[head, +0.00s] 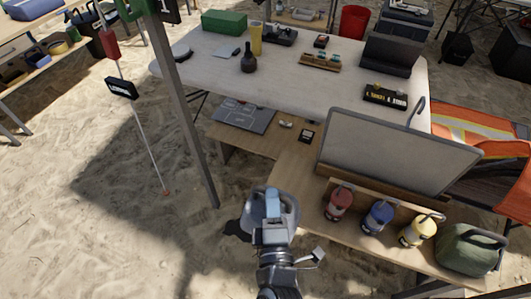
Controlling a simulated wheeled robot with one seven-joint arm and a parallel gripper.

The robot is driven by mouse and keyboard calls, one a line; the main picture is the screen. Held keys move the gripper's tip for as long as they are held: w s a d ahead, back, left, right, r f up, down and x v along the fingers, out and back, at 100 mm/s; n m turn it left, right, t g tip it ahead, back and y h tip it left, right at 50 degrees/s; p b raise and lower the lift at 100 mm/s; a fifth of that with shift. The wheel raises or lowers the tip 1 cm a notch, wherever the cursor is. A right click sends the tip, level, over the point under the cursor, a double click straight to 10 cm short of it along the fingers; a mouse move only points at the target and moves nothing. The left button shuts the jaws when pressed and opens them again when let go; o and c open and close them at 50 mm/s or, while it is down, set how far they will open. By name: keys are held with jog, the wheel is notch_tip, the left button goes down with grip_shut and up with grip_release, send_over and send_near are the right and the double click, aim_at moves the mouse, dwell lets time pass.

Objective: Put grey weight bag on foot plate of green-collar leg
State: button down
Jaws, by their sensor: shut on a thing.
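My gripper (272,212) is at the lower middle of the head view, seen from above and behind. It is shut on a grey bag-like thing (256,209), which shows on both sides of the jaws and looks like the grey weight bag. It is held over the sand, left of the wooden bench. A grey upright leg (184,110) stands to the left, running from the top edge down to the sand. Something green (131,9) shows near its top; I cannot tell whether it is a collar. No foot plate is clear at its base.
A wooden bench (283,178) at right carries red (338,203), blue (377,217) and yellow (418,231) lantern-like items and a green bag (470,250). A large table (215,75) stands behind. A thin pole (148,143) stands left. Open sand lies left.

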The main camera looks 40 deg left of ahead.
jog(key=w+d+f+m+t+h, duration=0.1)
jog(key=w+d+m+h, duration=0.1)
jog(key=d, duration=1.1)
jog(key=w+d+f+m+t+h, duration=0.1)
jog(key=d+h, duration=0.4)
jog(key=d, duration=0.8)
jog(key=w+d+f+m+t+h, duration=0.2)
jog(key=w+d+f+m+h, duration=0.1)
jog(key=d, duration=1)
jog(key=shift+w+m+h, duration=0.6)
jog(key=shift+m+h, duration=0.1)
jog(key=shift+m, duration=0.2)
jog(key=shift+s, duration=0.1)
